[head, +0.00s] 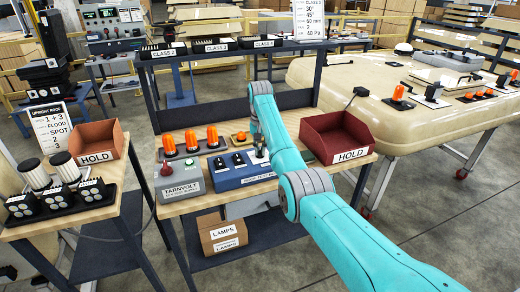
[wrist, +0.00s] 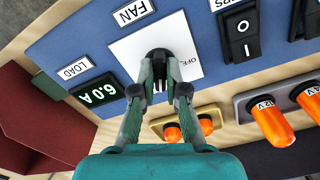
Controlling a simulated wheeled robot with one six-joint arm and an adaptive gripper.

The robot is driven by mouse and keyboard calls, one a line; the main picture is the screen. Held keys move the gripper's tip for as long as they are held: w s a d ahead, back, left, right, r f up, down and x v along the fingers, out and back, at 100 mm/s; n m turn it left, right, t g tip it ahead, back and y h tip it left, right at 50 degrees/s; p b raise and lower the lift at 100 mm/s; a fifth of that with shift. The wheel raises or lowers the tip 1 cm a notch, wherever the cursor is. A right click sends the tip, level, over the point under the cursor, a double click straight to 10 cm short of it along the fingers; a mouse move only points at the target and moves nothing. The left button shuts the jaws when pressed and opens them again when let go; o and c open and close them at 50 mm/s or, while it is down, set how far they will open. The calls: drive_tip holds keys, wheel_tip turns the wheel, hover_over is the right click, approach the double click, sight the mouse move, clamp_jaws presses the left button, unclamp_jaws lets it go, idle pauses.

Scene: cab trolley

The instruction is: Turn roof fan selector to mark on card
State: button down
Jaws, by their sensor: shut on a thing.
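The roof fan selector (wrist: 159,56) is a black knob on a white plate (wrist: 122,50) under the label FAN, in the wrist view. My gripper (wrist: 160,88) is shut on the knob, with a finger on each side. The word OFF shows on the plate right of the knob; other plate marks and the pointer's direction are hidden or unclear. In the head view my gripper (head: 261,152) is at the right end of the blue panel (head: 228,183), and the knob is largely hidden. A white card (head: 52,128) stands at left, reading 1+3, FLOOD, SPOT, 2, 3. Another card (head: 308,20) stands at the back, listing 30°, 45°, 60 and 40 Pa.
Beside the knob are a LOAD display (wrist: 97,94) reading 6.0 A and black rocker switches (wrist: 240,35). Orange lamps (head: 191,140) stand behind the panel. A red HOLD bin (head: 350,155) is close to my arm on the right. A TARNVOLT box (head: 180,182) stands left.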

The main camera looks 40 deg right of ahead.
sight(260, 151)
drive_tip(key=c, duration=1.2)
unclamp_jaws()
drive_tip(key=shift+r, duration=3.8)
